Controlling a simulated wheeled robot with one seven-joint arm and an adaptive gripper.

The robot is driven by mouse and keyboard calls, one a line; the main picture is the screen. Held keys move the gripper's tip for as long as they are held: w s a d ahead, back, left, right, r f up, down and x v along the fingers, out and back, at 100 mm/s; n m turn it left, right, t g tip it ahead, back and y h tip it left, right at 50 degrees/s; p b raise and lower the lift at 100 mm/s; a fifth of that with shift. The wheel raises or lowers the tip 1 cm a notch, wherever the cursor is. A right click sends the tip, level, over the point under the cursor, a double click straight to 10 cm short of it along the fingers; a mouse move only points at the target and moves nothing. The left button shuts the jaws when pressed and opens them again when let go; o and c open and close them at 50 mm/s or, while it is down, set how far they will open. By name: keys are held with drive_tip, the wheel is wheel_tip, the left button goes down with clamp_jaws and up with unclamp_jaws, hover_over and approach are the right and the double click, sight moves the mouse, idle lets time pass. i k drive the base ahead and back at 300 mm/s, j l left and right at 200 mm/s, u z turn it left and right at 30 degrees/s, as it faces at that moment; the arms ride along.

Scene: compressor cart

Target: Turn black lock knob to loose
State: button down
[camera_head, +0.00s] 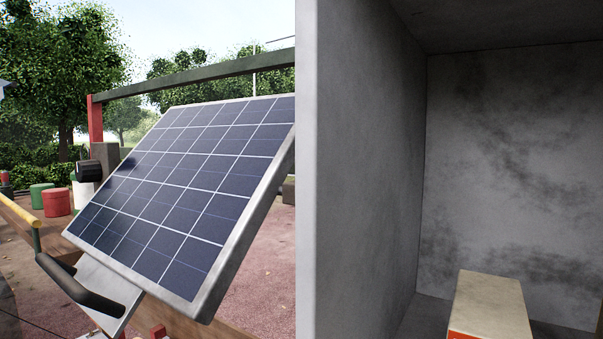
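A black curved handle (80,286) sits below the panel's lower left corner, at a light metal plate (108,292). My gripper is not in view.
A grey box-like compartment (370,150) fills the right half, with a pale block (487,300) inside. A green rail (200,75) on a red post (96,122) runs behind the panel. Red (57,202) and green (41,196) canisters stand at left, near a yellow bar (20,213).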

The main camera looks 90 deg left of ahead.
sight(88, 171)
drive_tip(key=u, duration=3.45)
drive_tip(key=k+j+z, duration=0.15)
drive_tip(key=k+j, duration=0.05)
drive_tip(key=j, duration=0.05)
